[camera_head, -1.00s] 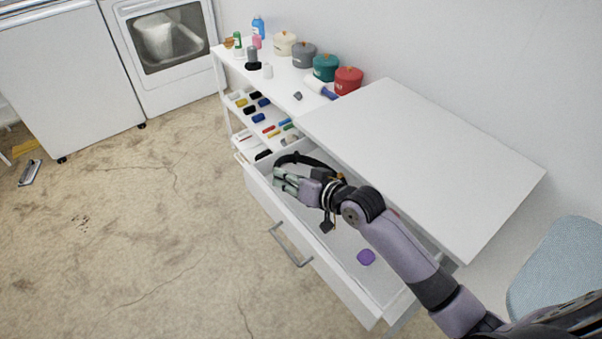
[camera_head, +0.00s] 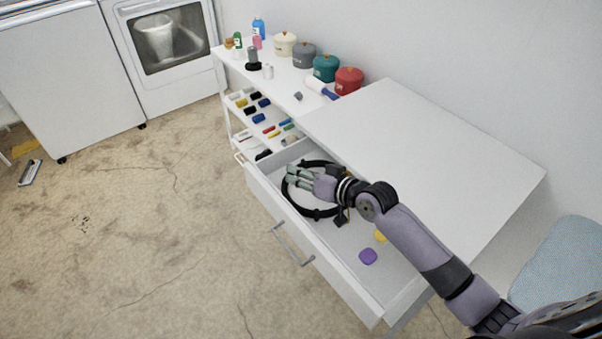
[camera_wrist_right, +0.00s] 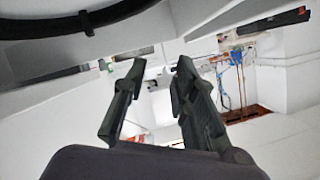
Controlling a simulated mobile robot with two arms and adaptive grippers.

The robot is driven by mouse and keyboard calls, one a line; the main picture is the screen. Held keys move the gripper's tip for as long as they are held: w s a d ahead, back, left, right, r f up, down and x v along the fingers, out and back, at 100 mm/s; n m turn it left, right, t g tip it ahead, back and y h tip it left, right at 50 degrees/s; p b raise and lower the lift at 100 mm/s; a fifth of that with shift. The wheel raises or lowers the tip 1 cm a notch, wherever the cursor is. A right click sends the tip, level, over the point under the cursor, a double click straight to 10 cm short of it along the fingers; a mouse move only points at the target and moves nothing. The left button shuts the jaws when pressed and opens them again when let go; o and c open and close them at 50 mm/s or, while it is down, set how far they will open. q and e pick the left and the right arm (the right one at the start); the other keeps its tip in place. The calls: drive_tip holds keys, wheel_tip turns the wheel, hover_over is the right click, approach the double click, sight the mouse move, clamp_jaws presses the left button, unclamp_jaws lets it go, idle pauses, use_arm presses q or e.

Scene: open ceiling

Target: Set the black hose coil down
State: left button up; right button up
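The black hose coil (camera_head: 316,214) is a thin ring in the open white drawer (camera_head: 340,258), seeming to lie on its floor. My right gripper (camera_head: 289,178) is over the coil's left part and hides some of it. In the right wrist view the two fingers (camera_wrist_right: 158,72) stand apart with nothing between them. A black arc of the hose (camera_wrist_right: 50,28) crosses the upper left there, clear of the fingers. My left gripper is not in view.
A purple item (camera_head: 368,256) and a yellow item (camera_head: 380,236) lie in the drawer's near end. The white tabletop (camera_head: 420,160) overhangs the drawer's right side. Lidded pots, including a red one (camera_head: 349,80), stand on the shelf unit behind. The floor at left is mostly clear.

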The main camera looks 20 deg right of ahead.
drive_tip(key=shift+o, duration=1.1)
drive_tip(key=p+v, duration=0.6)
drive_tip(key=v, duration=0.6)
drive_tip(key=shift+p, duration=0.35)
drive_tip(key=shift+r, duration=0.15)
